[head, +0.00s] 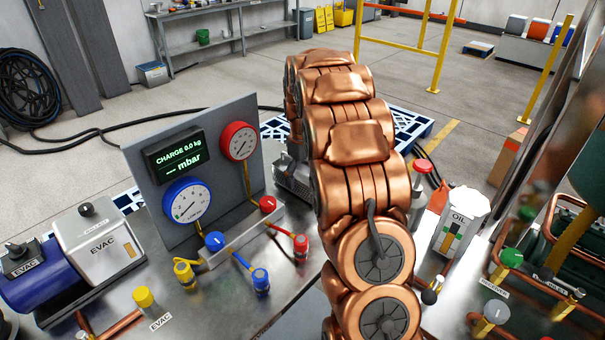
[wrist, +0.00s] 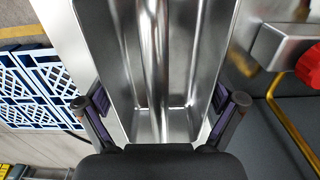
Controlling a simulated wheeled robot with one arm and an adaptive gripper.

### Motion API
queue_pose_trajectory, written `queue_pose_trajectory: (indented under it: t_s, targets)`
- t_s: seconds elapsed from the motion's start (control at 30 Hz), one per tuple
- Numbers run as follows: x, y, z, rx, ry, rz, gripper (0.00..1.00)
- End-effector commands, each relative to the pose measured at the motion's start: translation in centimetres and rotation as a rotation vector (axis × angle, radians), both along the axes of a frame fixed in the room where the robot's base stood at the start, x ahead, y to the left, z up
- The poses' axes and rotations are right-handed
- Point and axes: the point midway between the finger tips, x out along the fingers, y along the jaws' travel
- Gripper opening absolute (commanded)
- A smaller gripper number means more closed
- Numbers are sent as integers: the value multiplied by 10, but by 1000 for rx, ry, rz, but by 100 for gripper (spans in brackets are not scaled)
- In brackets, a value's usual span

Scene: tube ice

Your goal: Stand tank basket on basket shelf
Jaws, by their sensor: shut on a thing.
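In the wrist view, my gripper (wrist: 161,104) has its two purple-padded fingers against the outer sides of a bright steel piece, which I take to be the tank basket (wrist: 212,60). A round steel bar runs lengthwise up its middle. In the head view a grey perforated metal piece, likely the same basket (head: 292,183), shows partly behind my copper arm, beside the gauge panel. My gripper is mostly hidden there by the arm. I cannot tell whether the basket touches the bench. I cannot make out the basket shelf for certain.
The gauge panel (head: 190,160) with red and blue valves stands left of my arm on the steel bench (head: 215,300). The EVAC pump (head: 97,240) is further left. An OIL can (head: 461,222) and copper pipework stand right. Blue-and-white lattice (head: 410,125) lies behind the bench.

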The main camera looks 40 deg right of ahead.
Motion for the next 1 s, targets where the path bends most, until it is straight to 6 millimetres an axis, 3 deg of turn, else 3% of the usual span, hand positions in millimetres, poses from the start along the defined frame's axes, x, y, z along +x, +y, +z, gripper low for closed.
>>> queue_pose_trajectory:
  t_s: [0.43,0.47,0.5,0.83,1.0]
  targets:
    - [1,0,-9,-1,-3,0,46]
    - [1,0,-9,-1,-3,0,95]
    - [1,0,-8,-2,-4,0,99]
    - [0,0,-8,-1,-2,0,100]
    - [1,0,2,-2,-5,1,100]
